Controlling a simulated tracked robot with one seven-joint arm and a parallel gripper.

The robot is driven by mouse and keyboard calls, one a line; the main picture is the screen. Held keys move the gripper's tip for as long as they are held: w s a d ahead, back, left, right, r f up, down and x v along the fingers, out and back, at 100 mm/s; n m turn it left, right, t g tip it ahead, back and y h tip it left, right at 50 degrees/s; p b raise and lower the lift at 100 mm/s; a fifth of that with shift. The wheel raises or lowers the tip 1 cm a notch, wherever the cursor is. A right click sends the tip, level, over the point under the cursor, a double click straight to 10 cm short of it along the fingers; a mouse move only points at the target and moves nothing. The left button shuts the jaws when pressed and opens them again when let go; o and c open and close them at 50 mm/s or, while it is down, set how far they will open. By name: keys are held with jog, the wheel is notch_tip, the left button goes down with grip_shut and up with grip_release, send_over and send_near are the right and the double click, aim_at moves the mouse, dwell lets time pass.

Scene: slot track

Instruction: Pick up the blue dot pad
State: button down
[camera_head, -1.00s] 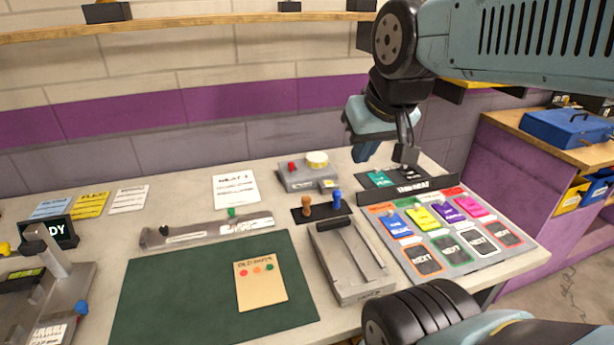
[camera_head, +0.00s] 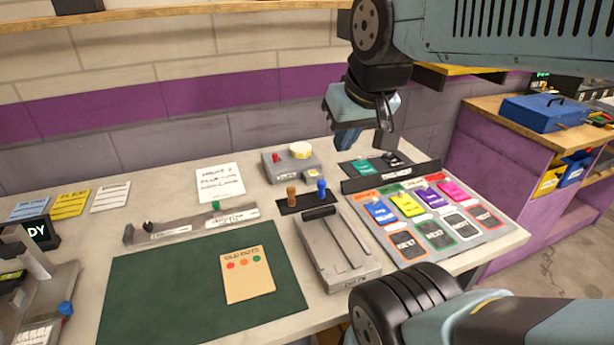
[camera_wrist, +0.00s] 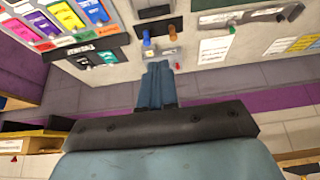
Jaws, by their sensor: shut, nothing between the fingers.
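The blue dot pad (camera_head: 380,211) lies at the left end of a row of coloured pads on a grey mat at the table's right side. In the wrist view the blue dot pad (camera_wrist: 92,12) is near the top left edge. My gripper (camera_head: 347,140) is shut and empty, held above the back of the table, up and to the left of the pad and well apart from it. In the wrist view my gripper's fingers (camera_wrist: 157,70) are together and point towards the table.
Yellow (camera_head: 407,203), purple (camera_head: 431,197) and pink (camera_head: 454,191) pads sit beside the blue one. A dark upright strip (camera_head: 392,177) stands behind them. A grey slotted device (camera_head: 340,250) and a block with two pegs (camera_head: 307,200) are to the left. The green mat (camera_head: 150,290) is mostly clear.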

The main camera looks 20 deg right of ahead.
jog(key=c, duration=1.9)
grip_release()
jog(key=o, duration=0.3)
jog(key=shift+w, duration=0.2)
jog(key=o, duration=0.8)
jog(key=w+f, duration=0.1)
jog(key=w, duration=0.2)
jog(key=w+d+f+m+g, duration=0.1)
jog(key=w, duration=0.2)
jog(key=w+d+f+g, duration=0.1)
jog(key=w, duration=0.3)
jog(key=shift+f+m+y, duration=0.15)
jog(key=shift+m+y, duration=0.15)
jog(key=m+g, duration=0.2)
jog(key=g, duration=0.2)
send_over(322, 180)
notch_tip(322, 180, down, 11)
jog(key=f, duration=0.8)
jog(key=shift+a, duration=0.4)
jog(key=shift+d+f, duration=0.2)
jog(key=shift+f, duration=1.15)
jog(key=shift+d+f, duration=0.15)
jog(key=shift+f, duration=1.2)
